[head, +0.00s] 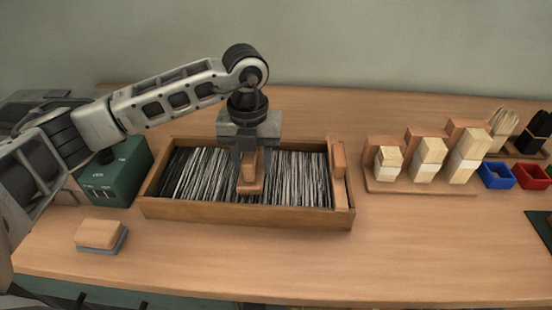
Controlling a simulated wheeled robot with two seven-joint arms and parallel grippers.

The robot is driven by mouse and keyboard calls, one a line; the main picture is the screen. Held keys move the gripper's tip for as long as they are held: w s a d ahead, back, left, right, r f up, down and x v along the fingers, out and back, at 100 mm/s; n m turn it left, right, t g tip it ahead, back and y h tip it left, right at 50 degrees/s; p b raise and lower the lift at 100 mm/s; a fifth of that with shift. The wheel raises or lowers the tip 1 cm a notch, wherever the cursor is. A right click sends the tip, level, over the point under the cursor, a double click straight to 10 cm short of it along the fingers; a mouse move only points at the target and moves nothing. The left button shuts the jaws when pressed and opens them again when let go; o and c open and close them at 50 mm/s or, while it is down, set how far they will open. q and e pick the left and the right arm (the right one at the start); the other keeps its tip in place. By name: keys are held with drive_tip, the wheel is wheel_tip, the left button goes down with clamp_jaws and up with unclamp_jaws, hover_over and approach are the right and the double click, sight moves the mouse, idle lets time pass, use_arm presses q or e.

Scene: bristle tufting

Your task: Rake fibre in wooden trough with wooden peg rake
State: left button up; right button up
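The wooden trough (250,215) stands in the middle of the table. It is filled with dark and pale fibre (300,178) lying in strands. My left gripper (250,170) reaches down over the middle of the trough, its fingers on either side of a wooden block-shaped piece (252,187) that looks like the peg rake. The gripper appears shut on it. The lower end of the piece is at the fibre; any pegs are hidden. Another upright wooden piece (339,172) is at the trough's right end. My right gripper is not in view.
A green box (120,172) stands left of the trough, and a wooden block on a grey-blue base (100,235) lies in front of it. A stepped wooden stand (400,188) with pale blocks is to the right, then blue (496,177) and red (529,177) bins.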

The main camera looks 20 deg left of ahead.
use_arm(q)
drive_tip(key=s+a, duration=0.1)
drive_tip(key=a, duration=0.4)
drive_tip(key=s+a+b, duration=0.1)
drive_tip(key=s+a, duration=0.1)
drive_tip(key=a, duration=0.3)
drive_tip(key=s+a+b, duration=0.1)
drive_tip(key=s+a, duration=0.1)
drive_tip(key=a, duration=0.3)
drive_tip(key=shift+a, duration=0.5)
drive_tip(key=shift+w+d+p, duration=0.15)
drive_tip(key=shift+w+d, duration=0.1)
drive_tip(key=shift+d, duration=0.5)
drive_tip(key=shift+w+d+p, duration=0.15)
drive_tip(key=shift+w+d, duration=0.05)
drive_tip(key=shift+d, duration=0.55)
drive_tip(key=shift+s+a+b, duration=0.2)
drive_tip(key=shift+s+a, duration=0.05)
drive_tip(key=shift+a, duration=0.4)
drive_tip(key=shift+s+a+b, duration=0.15)
drive_tip(key=shift+s+a, duration=0.05)
drive_tip(key=shift+a, duration=0.45)
drive_tip(key=shift+s+a, duration=0.1)
drive_tip(key=shift+a, duration=0.25)
